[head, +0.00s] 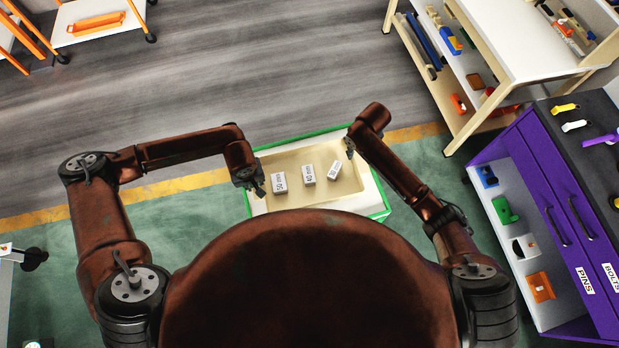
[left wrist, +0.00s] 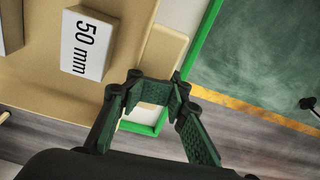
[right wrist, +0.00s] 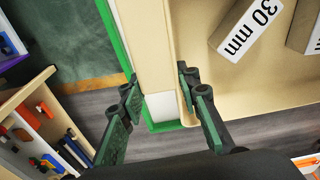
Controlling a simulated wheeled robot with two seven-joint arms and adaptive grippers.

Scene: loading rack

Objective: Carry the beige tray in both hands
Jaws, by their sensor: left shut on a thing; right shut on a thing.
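The beige tray (head: 335,189) is in front of my body in the head view, carrying three white-faced blocks marked 50 mm (head: 279,182), 40 mm (head: 308,174) and 30 mm (head: 333,168). My left gripper (head: 256,188) is at its left end; in the left wrist view (left wrist: 152,92) the fingers are closed on the tray's edge beside the 50 mm block. My right gripper (head: 349,152) is at the right end; in the right wrist view (right wrist: 160,84) its fingers straddle the tray's edge near the 30 mm block. Whether the tray touches the surface below cannot be told.
A white surface with a green rim (head: 376,195) lies under the tray. A purple cabinet (head: 560,225) stands at the right, a beige-framed shelf unit (head: 520,50) at the upper right and a white-topped orange rack (head: 95,22) at the upper left. Grey floor (head: 240,70) beyond the tray is clear.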

